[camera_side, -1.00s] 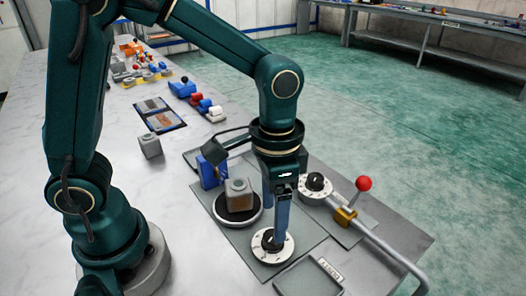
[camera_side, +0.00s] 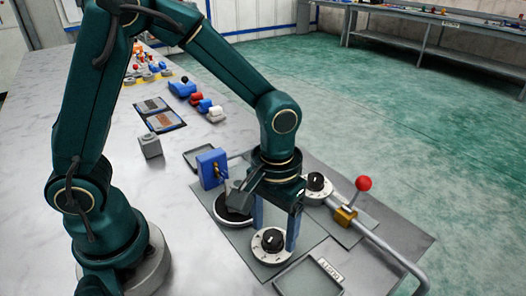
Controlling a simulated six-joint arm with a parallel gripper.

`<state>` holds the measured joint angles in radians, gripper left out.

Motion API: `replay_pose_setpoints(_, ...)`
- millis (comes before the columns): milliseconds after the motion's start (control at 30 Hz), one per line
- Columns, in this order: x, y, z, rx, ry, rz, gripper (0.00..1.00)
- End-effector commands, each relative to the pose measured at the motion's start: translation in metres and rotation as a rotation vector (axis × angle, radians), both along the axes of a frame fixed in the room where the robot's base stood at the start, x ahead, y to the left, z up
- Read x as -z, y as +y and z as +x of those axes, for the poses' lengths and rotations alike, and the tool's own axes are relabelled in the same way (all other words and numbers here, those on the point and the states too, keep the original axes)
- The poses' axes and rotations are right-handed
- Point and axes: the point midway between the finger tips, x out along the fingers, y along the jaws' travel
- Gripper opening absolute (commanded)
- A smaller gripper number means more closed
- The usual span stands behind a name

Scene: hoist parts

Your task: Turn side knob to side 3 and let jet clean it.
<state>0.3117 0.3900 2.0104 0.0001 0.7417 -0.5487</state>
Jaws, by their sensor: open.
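A black knob on a white dial (camera_side: 272,241) sits at the front of the grey plate. My gripper (camera_side: 275,230) is over it, open, with one blue finger on each side of the knob. The dial's marks are too small to read. Left of the gripper is a round turntable (camera_side: 234,219) with a black top. A blue box with a small brass nozzle (camera_side: 212,168) stands behind the turntable.
A second black knob on a white dial (camera_side: 316,187) and a red-ball lever (camera_side: 363,184) on a pipe stand to the right. An empty grey tray (camera_side: 309,278) lies in front. A small grey block (camera_side: 150,146) stands on the table at left.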

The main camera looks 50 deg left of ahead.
Motion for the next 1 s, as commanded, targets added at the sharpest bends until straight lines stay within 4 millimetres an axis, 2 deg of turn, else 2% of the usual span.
replay_pose_setpoints(100, 0.007, 0.0001, -0.0004, 0.001, 0.001, 0.001, 0.74)
replay_pose_setpoints(333, 0.0077, 0.0001, -0.0002, 0.002, 0.0, 0.0, 0.74)
replay_pose_setpoints(367, 0.0076, 0.0001, -0.0002, 0.002, 0.0, 0.0, 0.71)
replay_pose_setpoints(500, 0.0075, 0.0001, -0.0002, 0.002, 0.0, 0.0, 0.17)
replay_pose_setpoints(533, 0.0075, 0.0001, -0.0002, 0.002, 0.0, 0.0, 0.06)
replay_pose_setpoints(567, 0.0074, 0.0001, -0.0002, 0.002, 0.0, 0.0, 0.0)
replay_pose_setpoints(1000, 0.0071, 0.0, 0.0, 0.097, -0.001, 0.0, 0.0)
